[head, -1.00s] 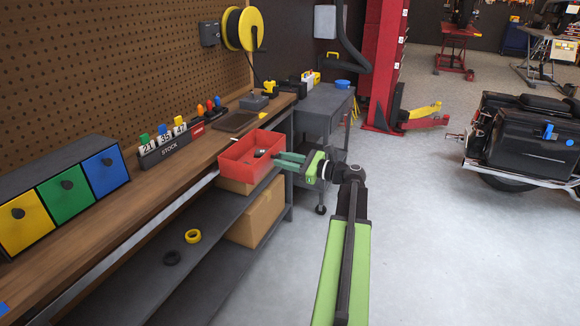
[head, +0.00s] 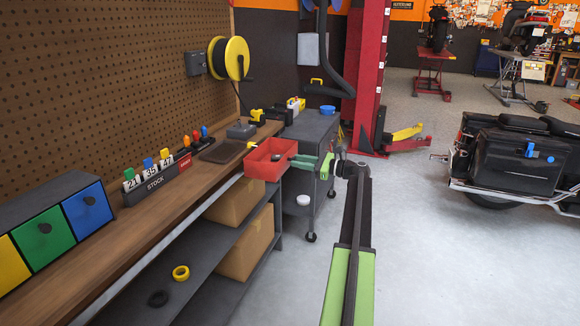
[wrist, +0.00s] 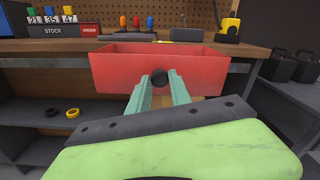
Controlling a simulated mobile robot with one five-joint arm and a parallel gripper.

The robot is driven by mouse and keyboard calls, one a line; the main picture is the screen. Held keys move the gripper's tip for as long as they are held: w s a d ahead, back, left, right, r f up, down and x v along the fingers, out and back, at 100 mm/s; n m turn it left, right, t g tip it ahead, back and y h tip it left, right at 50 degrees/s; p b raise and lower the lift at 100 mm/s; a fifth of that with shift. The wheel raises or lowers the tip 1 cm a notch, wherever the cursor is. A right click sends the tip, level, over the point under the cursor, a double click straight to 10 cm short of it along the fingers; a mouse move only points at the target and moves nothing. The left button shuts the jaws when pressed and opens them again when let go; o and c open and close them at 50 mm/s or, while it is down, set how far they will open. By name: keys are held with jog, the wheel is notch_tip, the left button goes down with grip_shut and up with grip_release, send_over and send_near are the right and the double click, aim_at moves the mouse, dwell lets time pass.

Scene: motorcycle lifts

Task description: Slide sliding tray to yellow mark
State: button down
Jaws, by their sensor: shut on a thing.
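The sliding tray (head: 258,167) is a red open box at the bench's front edge, toward its far end; it also shows in the wrist view (wrist: 115,72). A dark round thing lies inside it. A yellow mark (head: 250,145) lies on the bench top by the tray's back left side. In the wrist view the mark (wrist: 164,42) shows just behind the tray's rim, near its middle. My gripper (wrist: 160,82) is shut on the black knob (wrist: 159,77) on the tray's front. In the head view my gripper (head: 296,161) reaches the tray from the right.
A dark flat pad (head: 222,151) and the stock rack (head: 160,174) lie on the bench to the left. A grey cart (head: 312,128) stands beyond the tray. Cardboard boxes (head: 247,245) sit on the shelf below.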

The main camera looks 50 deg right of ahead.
jog(key=shift+w+d+r, duration=0.1)
jog(key=shift+w+d, duration=0.15)
jog(key=shift+d, duration=0.45)
jog(key=c, duration=1.2)
grip_release()
jog(key=shift+w, duration=0.1)
jog(key=shift+a, duration=0.1)
jog(key=v, duration=1.7)
jog(key=shift+s, duration=0.25)
